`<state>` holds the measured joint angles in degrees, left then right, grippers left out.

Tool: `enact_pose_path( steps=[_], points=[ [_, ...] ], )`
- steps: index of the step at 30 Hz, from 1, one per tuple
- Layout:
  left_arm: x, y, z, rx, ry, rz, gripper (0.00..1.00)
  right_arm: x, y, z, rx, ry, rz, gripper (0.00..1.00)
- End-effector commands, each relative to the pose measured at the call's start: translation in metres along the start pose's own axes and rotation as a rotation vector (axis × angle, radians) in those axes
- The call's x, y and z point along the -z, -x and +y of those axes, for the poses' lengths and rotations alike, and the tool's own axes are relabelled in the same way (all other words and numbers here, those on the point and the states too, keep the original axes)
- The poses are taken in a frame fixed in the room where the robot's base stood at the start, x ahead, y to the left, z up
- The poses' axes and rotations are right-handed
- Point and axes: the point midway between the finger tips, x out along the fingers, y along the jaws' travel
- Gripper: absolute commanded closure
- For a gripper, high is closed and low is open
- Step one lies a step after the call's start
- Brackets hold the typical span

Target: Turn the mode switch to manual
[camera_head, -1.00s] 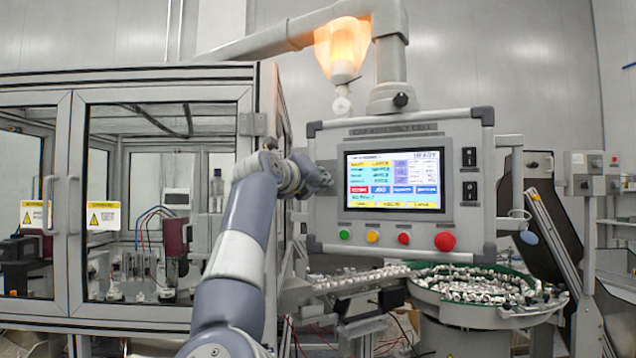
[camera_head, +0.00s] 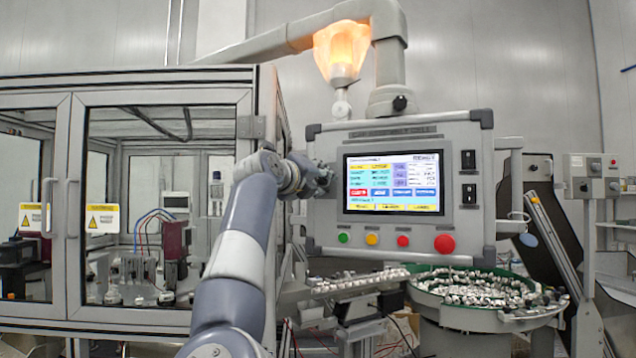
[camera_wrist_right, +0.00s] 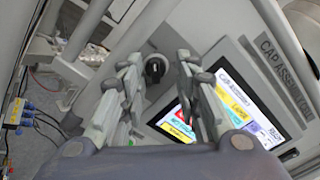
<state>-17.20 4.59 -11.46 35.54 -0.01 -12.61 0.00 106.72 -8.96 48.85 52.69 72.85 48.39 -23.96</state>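The control panel (camera_head: 324,225) with its lit screen (camera_head: 392,183) hangs in the middle of the head view. A black round knob (camera_wrist_right: 155,68), which looks like the mode switch, sits on the panel's grey face beyond the screen's edge in the right wrist view. In the head view my gripper and arm hide it. My right gripper (camera_wrist_right: 158,62) is open, its fingers on either side of the knob with small gaps visible. In the head view the right gripper (camera_head: 324,178) is at the panel's left edge. The switch's setting is not readable. My left gripper is out of view.
Green, yellow and red buttons and a larger red button (camera_head: 444,243) line the panel's bottom. Two black switches (camera_head: 468,160) are right of the screen. A glass-doored enclosure (camera_head: 160,95) stands left. A round part feeder (camera_head: 455,318) stands below the panel.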

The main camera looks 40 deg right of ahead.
Motion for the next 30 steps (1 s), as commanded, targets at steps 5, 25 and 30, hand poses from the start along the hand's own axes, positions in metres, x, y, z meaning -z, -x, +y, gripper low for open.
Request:
enact_pose_path(
  steps=[5, 25, 30],
  points=[
    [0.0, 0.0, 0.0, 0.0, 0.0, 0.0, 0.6, 0.002, -0.001, 0.003, -0.005, 0.001, 0.004, 0.61],
    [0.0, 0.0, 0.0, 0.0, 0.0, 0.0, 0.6, 0.001, 0.086, 0.005, -0.007, 0.0, 0.002, 0.61],
    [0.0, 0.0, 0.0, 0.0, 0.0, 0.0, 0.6, 0.003, 0.103, 0.003, -0.002, 0.002, 0.01, 0.61]
  ],
)
